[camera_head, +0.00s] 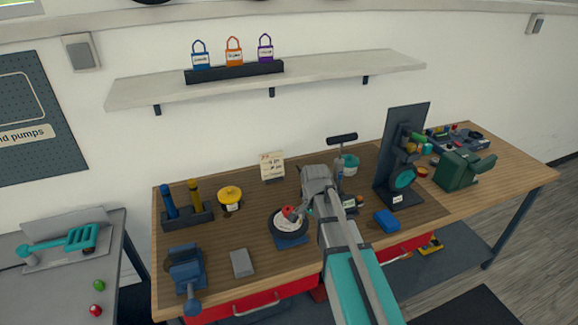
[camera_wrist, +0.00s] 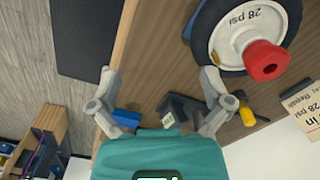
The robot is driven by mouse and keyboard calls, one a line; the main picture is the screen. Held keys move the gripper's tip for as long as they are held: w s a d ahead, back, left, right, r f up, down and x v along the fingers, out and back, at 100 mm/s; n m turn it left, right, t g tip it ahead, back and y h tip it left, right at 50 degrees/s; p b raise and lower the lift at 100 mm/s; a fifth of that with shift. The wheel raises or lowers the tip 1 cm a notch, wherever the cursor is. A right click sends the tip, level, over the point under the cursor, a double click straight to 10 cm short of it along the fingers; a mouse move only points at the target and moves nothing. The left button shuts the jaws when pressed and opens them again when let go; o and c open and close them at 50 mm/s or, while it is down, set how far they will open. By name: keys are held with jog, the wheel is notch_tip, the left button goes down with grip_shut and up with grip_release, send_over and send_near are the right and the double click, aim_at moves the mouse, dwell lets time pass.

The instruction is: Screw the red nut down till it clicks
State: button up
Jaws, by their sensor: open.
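The red nut (camera_wrist: 266,60) sits at the middle of a small wheel (camera_wrist: 232,45) with a black tyre and a white face marked "28 psi". In the head view the red nut (camera_head: 287,211) shows on the wheel (camera_head: 285,226), just left of my arm's end. In the wrist view my gripper (camera_wrist: 160,78) is open and empty, its fingers spread over the bench and floor edge. The nut lies to the right of the fingers there, apart from them. How far down the nut sits on its thread cannot be told.
The wheel rests on a blue base (camera_head: 290,241) on the wooden bench (camera_head: 215,245). A blue vise (camera_head: 185,265), grey block (camera_head: 242,263) and yellow-topped pot (camera_head: 230,196) stand left. A dark upright panel (camera_head: 400,140), blue block (camera_head: 386,220) and green machine (camera_head: 460,168) stand right.

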aim_at(289, 211)
jog(key=w+a+r+m+p, duration=0.7)
jog(key=w+r+p, duration=0.2)
jog(key=r, duration=0.1)
jog(key=shift+w+r, duration=0.15)
jog(key=shift+r, duration=0.25)
jog(key=shift+f, duration=0.2)
notch_tip(289, 211, down, 14)
jog(key=b, duration=1.3)
jog(key=shift+a+r, duration=0.1)
jog(key=shift+r, duration=0.15)
jog(key=c, duration=1.2)
jog(key=shift+m, duration=0.3)
